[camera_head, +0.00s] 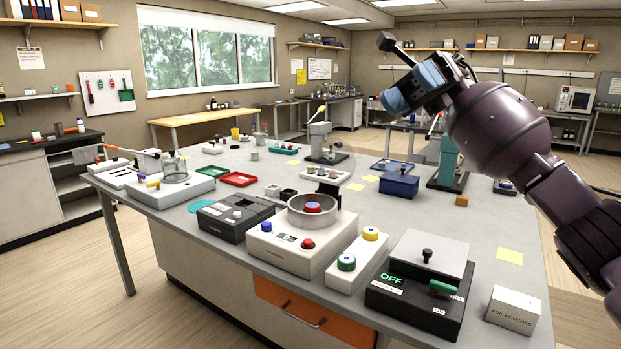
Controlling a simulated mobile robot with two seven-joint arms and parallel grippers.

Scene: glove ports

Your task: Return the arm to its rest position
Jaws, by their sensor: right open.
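My right arm (500,125) comes in from the right edge, raised above the right part of the bench. Its right gripper (402,72) is at the upper left end of the arm, well above the bench top. The gripper is open, with nothing seen between its fingers; the blue wrist parts hide some of it. It touches nothing on the bench. My left gripper is not in view.
The grey bench (480,290) holds several devices. A black switch box marked OFF (415,290), a white box (513,310), a blue box (398,186) and a green-grey press (447,165) stand below or near the arm. The air around the arm looks free.

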